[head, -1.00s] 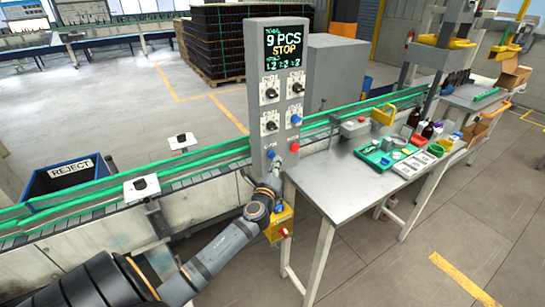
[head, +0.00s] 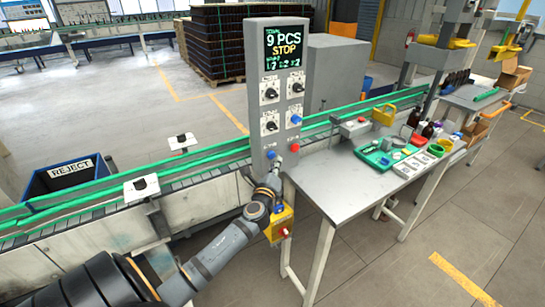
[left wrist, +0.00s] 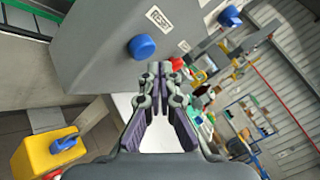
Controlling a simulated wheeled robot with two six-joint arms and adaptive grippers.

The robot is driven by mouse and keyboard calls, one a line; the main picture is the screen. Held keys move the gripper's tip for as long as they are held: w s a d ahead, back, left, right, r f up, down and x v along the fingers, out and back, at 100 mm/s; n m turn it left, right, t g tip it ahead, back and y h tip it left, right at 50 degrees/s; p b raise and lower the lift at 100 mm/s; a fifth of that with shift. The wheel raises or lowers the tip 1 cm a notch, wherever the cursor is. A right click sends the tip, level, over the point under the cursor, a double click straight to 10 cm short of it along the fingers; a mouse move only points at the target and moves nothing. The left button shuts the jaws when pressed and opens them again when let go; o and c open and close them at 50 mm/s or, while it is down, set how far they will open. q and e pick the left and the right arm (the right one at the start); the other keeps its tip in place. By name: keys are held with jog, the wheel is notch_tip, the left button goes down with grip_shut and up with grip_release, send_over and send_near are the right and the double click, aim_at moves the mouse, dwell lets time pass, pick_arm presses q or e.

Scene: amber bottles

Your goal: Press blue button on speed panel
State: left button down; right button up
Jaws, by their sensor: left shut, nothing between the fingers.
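The grey control panel (head: 258,100) stands upright at the conveyor, with a screen (head: 283,48) reading "9 PCS STOP". A blue button (head: 271,155) sits low on its face, with a red one to the right. Another blue control (head: 295,119) is higher up. My left gripper (head: 276,164) is shut and empty, just below the low blue button. In the left wrist view, the shut fingertips (left wrist: 160,69) are close to the panel, below and right of a round blue button (left wrist: 142,47); contact is not visible. My right gripper is out of view.
A yellow box (head: 283,226) with a red button hangs below the panel, close to my left wrist. A steel table (head: 335,185) with trays and bottles is to the right. The green-railed conveyor (head: 90,200) runs behind my arm.

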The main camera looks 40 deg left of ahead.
pick_arm(q)
jog(key=shift+w+a, duration=0.1)
jog(key=shift+w+a, duration=0.1)
jog(key=shift+a, duration=0.2)
jog(key=shift+w+a, duration=0.15)
jog(key=shift+a, duration=0.25)
dwell(0.6)
jog(key=shift+d, duration=0.1)
jog(key=shift+s+d, duration=0.35)
jog(key=shift+d, duration=0.35)
jog(key=shift+d, duration=0.1)
jog(key=shift+s+d, duration=0.3)
jog(key=shift+d, duration=0.45)
jog(key=shift+s+d, duration=0.35)
jog(key=shift+d, duration=0.4)
jog(key=shift+s+d, duration=0.3)
jog(key=shift+d, duration=0.45)
